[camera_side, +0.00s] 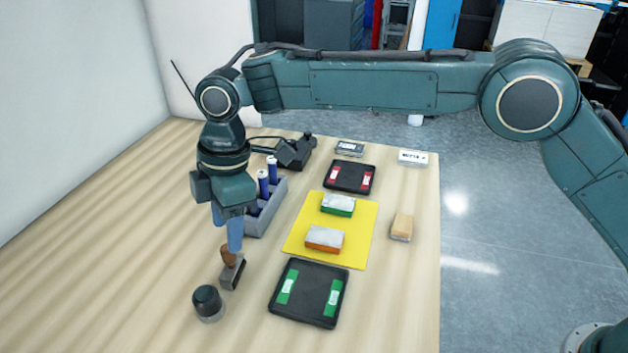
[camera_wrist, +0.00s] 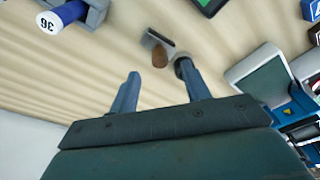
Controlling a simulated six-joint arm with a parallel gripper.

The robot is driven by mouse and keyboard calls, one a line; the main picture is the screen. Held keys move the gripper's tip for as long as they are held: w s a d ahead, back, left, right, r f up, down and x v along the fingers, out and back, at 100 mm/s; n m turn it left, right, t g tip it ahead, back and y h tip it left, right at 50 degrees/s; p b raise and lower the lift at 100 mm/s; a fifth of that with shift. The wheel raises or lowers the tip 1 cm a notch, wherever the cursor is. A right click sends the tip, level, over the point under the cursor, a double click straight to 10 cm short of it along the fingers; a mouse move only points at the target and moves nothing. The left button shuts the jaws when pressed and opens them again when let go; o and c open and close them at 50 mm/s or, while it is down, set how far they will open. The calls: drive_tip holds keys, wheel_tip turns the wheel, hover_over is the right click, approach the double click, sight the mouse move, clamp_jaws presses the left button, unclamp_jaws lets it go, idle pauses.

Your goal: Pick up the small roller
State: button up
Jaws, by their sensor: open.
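The small roller has a brown handle and a dark grey head (camera_side: 232,273). It is on the wooden table, just below my gripper (camera_side: 228,236) in the side view. In the wrist view the roller (camera_wrist: 158,51) shows ahead of and between the two blue fingers of my gripper (camera_wrist: 159,76). The fingers are apart with nothing between them. In the side view the fingers overlap the top of the handle, so I cannot tell how large the gap is.
A dark round-topped knob (camera_side: 207,299) stands close in front of the roller. A black tray with green strips (camera_side: 309,292) is to the right, beside a yellow mat (camera_side: 353,218) with blocks. The left table is clear.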

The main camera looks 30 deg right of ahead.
sight(231, 264)
drive_tip(key=shift+a+f, duration=0.25)
drive_tip(key=shift+f, duration=1.3)
drive_tip(key=shift+a+f, duration=0.2)
drive_tip(key=shift+f, duration=1.3)
drive_tip(key=shift+c, duration=0.4)
clamp_jaws()
